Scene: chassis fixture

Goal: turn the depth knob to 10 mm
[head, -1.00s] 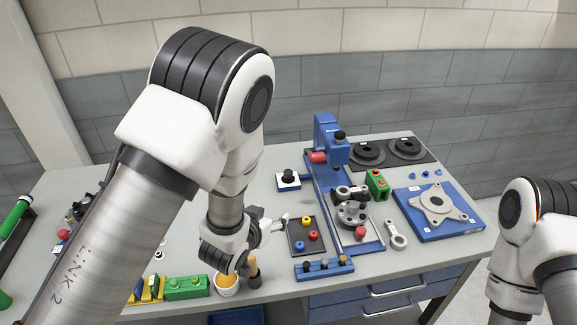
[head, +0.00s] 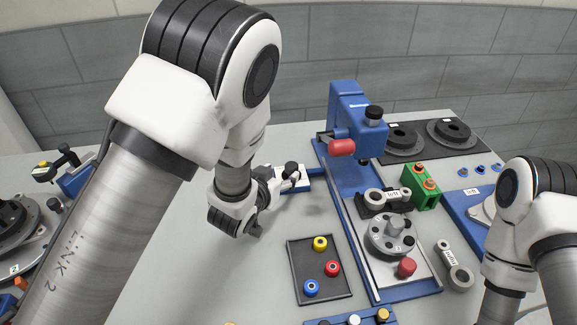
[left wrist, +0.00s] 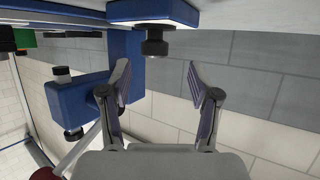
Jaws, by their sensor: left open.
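In the left wrist view the picture is upside down, and the knob (left wrist: 155,42) hangs from the blue base at the top. My left gripper (head: 287,184) is close to the knob on its near side. In the left wrist view its fingers (left wrist: 158,82) are spread and empty, with the knob ahead between them, seemingly apart. My right gripper is outside the picture.
The blue press (head: 352,110) with a red handle (head: 342,148) stands right of the knob. A dark tray (head: 318,288) with yellow, red and blue rings lies nearer. A grey round fixture (head: 385,244) and a green block (head: 421,188) are to the right. The table left of the tray is bare.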

